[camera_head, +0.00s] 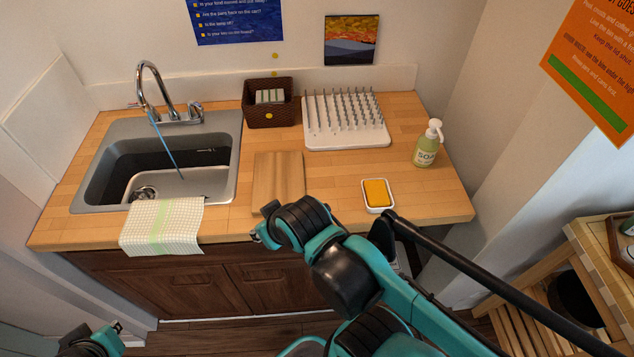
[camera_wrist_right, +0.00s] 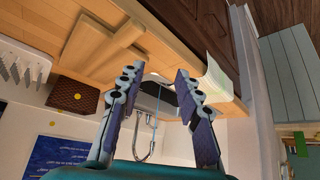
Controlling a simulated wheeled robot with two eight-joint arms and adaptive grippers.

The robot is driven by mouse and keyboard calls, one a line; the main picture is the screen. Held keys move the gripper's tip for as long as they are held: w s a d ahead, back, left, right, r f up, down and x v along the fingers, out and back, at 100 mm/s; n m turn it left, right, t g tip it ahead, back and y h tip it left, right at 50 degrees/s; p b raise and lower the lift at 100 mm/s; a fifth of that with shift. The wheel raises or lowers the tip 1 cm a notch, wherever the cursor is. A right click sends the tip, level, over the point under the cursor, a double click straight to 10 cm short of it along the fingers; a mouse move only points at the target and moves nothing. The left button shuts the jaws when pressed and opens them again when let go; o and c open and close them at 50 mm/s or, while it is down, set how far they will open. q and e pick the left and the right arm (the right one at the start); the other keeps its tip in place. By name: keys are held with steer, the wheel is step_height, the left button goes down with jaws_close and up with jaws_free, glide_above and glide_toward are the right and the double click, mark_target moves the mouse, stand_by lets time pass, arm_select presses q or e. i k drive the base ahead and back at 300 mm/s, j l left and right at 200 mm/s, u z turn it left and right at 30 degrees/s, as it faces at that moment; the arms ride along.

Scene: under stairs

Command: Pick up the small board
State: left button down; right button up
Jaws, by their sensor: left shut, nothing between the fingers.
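The small board (camera_head: 279,178) is a plain wooden rectangle lying flat on the counter, right of the sink. It also shows in the right wrist view (camera_wrist_right: 88,43), near the upper left. My right arm reaches in over the counter's front edge, and its wrist covers the board's near right corner in the head view. My right gripper (camera_wrist_right: 156,74) is open, its two fingers wide apart with nothing held between them. My left gripper (camera_head: 117,327) is low at the bottom left, in front of the cabinet and away from the board; it is shut and empty.
The sink (camera_head: 222,165) with a checked towel (camera_head: 163,226) is left of the board. A brown basket (camera_head: 268,117) and white drying rack (camera_head: 345,136) stand behind it. A yellow sponge (camera_head: 377,192) in a dish and a soap bottle (camera_head: 426,152) are to the right.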

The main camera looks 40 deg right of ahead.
mark_target(279, 176)
steer(key=z, duration=1.05)
steer(key=l+z, duration=0.3)
steer(key=i+l+z, duration=0.1)
steer(key=z, duration=0.15)
steer(key=l, duration=0.1)
